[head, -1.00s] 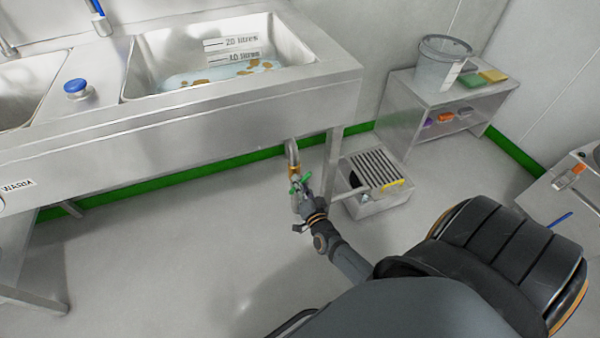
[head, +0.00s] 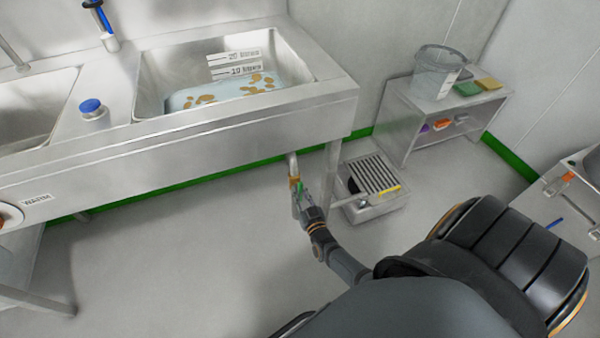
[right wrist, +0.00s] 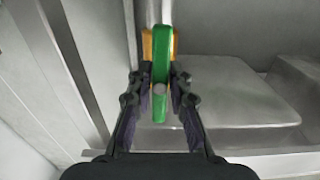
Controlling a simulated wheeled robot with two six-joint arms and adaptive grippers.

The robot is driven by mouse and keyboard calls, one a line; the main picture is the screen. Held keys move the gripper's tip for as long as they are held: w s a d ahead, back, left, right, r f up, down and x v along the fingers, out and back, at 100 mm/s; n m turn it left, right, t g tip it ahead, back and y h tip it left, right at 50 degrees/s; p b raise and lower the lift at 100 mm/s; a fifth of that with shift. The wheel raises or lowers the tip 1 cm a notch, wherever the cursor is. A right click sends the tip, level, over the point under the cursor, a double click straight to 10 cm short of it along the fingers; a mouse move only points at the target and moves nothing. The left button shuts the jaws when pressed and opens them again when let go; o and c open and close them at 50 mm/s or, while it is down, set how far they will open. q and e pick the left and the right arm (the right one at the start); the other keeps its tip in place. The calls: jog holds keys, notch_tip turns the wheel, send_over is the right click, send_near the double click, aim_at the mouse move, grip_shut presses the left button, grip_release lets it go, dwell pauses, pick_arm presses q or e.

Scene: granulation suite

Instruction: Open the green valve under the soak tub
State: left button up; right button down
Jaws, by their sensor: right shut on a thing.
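The steel soak tub (head: 310,58) has water with brown spotted pieces in it and printed litre marks on its wall. A drain pipe (head: 291,163) comes down under its front right. The green valve handle (head: 299,187) sits low on this pipe beside a brass-coloured body. In the right wrist view the green handle (right wrist: 160,108) stands lengthwise between my fingers, with the brass body (right wrist: 147,44) and pipe behind it. My right gripper (head: 302,192), also in the right wrist view (right wrist: 160,76), is shut on the handle. My left gripper is out of view.
A floor drain box with a grate (head: 374,176) stands just right of the valve. A tub leg (head: 331,160) is close beside my gripper. A low steel shelf (head: 405,112) with a grey bucket (head: 436,75) stands at the back right. The floor left of the pipe is clear.

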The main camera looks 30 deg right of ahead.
jog(key=shift+f, duration=0.1)
dwell(0.4)
jog(key=c, duration=1.2)
grip_release()
jog(key=v, duration=1.2)
